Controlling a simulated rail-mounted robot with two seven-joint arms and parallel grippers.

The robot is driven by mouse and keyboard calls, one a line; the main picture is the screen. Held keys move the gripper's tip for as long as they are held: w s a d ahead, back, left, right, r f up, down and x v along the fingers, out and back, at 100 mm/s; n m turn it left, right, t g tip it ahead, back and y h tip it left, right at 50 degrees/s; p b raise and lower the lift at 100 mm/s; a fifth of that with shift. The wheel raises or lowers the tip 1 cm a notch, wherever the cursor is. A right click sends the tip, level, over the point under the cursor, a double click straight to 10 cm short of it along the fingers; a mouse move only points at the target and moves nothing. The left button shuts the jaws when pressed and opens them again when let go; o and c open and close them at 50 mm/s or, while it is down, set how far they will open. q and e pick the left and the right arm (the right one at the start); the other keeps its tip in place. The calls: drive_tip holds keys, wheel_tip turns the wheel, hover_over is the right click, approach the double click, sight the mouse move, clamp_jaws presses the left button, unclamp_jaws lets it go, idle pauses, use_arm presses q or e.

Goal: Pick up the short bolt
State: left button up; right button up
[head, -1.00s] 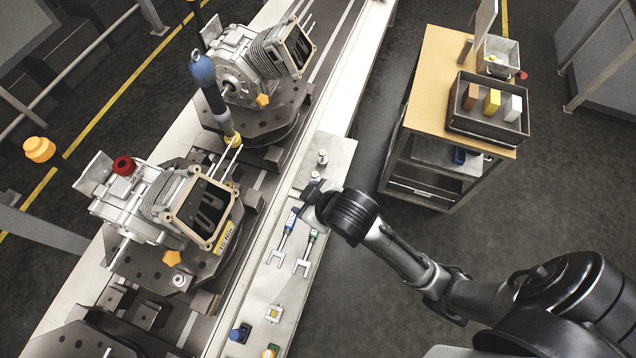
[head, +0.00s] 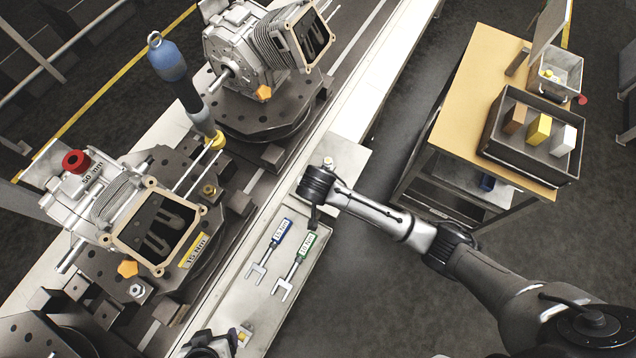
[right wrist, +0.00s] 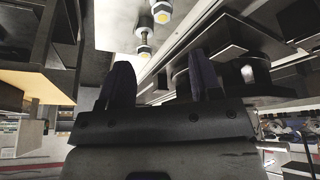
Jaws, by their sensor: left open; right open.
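In the head view one bolt (head: 328,162) stands on the grey plate (head: 350,159); the other is hidden by my right wrist. My right gripper (right wrist: 162,72) is open and empty, its two fingers apart with the nearer bolt in line with the gap. My left gripper (head: 222,340) is open at the bottom edge, partly out of view.
A blue-handled wrench (head: 283,233) and a green-handled one (head: 304,249) lie on the tray left of my right arm. Engine housings (head: 160,225) on fixtures stand along the conveyor. A hanging blue tool (head: 168,62) is above it. A cart (head: 480,90) with a bin stands right.

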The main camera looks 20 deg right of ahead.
drive_tip(key=shift+m, duration=0.5)
drive_tip(key=shift+w+b+x, duration=0.15)
drive_tip(key=shift+b+x, duration=0.6)
drive_tip(key=shift+x, duration=2.7)
drive_tip(key=shift+w+b+x, duration=0.15)
drive_tip(key=shift+b+x, duration=0.6)
drive_tip(key=shift+x, duration=2.7)
drive_tip(key=shift+a+r, duration=0.1)
drive_tip(key=shift+a, duration=0.05)
drive_tip(key=c, duration=1)
drive_tip(key=shift+r, duration=0.1)
